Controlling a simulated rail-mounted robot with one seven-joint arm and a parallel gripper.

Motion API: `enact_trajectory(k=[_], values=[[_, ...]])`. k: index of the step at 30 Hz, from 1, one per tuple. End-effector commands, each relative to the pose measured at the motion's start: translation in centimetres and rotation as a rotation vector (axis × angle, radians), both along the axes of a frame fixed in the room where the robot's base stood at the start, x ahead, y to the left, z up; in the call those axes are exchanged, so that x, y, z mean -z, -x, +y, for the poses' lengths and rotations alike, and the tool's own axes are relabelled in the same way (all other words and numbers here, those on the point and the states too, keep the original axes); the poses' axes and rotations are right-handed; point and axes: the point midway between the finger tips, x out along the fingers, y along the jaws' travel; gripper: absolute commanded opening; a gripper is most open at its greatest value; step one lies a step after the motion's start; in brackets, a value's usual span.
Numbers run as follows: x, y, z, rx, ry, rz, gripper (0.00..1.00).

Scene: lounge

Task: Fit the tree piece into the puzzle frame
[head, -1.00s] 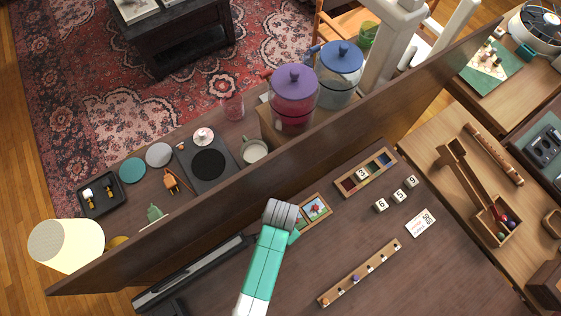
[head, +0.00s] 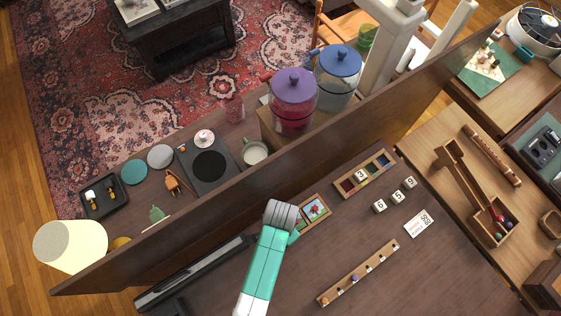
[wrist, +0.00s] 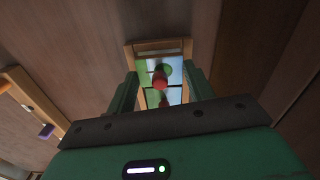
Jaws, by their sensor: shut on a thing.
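The puzzle frame (head: 316,211) is a small wooden tray with a picture panel, lying on the dark table beside the long upright board. It also shows in the wrist view (wrist: 158,45), straight ahead of my gripper. My gripper (wrist: 160,84) has its green fingers on both sides of a red knob over the panel. I take this red-knobbed thing to be the tree piece (wrist: 160,79), with green just behind it. My gripper is shut on it, over or at the frame. Whether the piece is seated cannot be told. In the head view my arm hides the fingertips and part of the frame.
A wooden tray with coloured slots (head: 366,174) and several number cubes (head: 396,197) lie to the right. A white card (head: 419,223) and a pegged wooden strip (head: 358,272) are on the table. The upright board (head: 270,180) runs close behind the frame.

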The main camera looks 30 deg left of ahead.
Motion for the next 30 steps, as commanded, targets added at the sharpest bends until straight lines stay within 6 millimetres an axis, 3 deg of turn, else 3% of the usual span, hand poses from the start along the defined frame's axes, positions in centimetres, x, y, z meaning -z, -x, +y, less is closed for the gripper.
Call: enact_trajectory(k=[15, 30], values=[[1.0, 0.0, 0.0, 0.000, 0.000, 0.000, 0.31], [-0.1, 0.0, 0.0, 0.011, 0.001, 0.001, 0.31]])
